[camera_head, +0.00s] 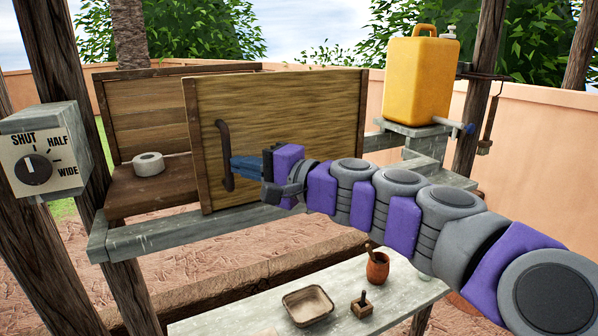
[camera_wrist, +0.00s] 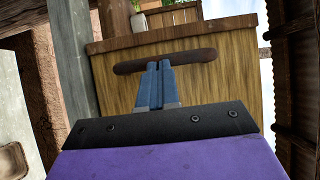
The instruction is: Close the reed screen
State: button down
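The reed screen (camera_head: 290,125) is a straw-coloured panel in a dark wooden frame. It stands across the right part of a wooden bay, whose left part is open. A dark curved handle (camera_head: 224,155) is upright near the screen's left edge; the handle also shows in the wrist view (camera_wrist: 128,67). My gripper (camera_head: 234,167) reaches in from the right. Its blue fingers (camera_wrist: 161,66) are together, with their tips at the middle of the handle, overlapping it in view. They lie side by side along the handle, not visibly clamped across it. Exact contact is unclear.
A dial box (camera_head: 38,155) marked SHUT, HALF and WIDE is on the left post. A pale roll (camera_head: 149,163) sits in the bay's open part. A yellow jug (camera_head: 420,78) stands at right. A low bench (camera_head: 240,318) holds a tray, stamp and clay pot.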

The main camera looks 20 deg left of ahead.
jog(key=s+a+b, duration=0.4)
jog(key=s+a, duration=0.6)
jog(key=s, duration=0.3)
jog(key=shift+s+a, duration=0.25)
jog(key=shift+a, duration=0.05)
jog(key=w+d, duration=0.2)
jog(key=d, duration=1.1)
jog(key=s+d+f+n+h+b, duration=0.15)
jog(key=d+f+h, duration=0.25)
jog(key=d+f, duration=0.55)
jog(key=s+d+f+n+h+b, duration=0.15)
jog(key=d+f+h, duration=0.35)
jog(key=f, duration=0.7)
jog(key=s+d+f+h+b, duration=0.1)
jog(key=d+f+h+b, duration=0.15)
jog(key=d+f, duration=0.7)
jog(key=s+d+f+m+g+h, duration=0.1)
jog(key=s+d+f+h, duration=0.2)
jog(key=d, duration=0.6)
jog(key=s+d+f+m+g+h+b, duration=0.1)
jog(key=s+d+f+g+h, duration=0.1)
jog(key=s+d+f, duration=0.5)
notch_tip(320, 180, down, 3)
jog(key=d+h, duration=0.1)
jog(key=d, duration=0.1)
jog(key=shift+s+d, duration=0.25)
jog(key=shift+d, duration=0.15)
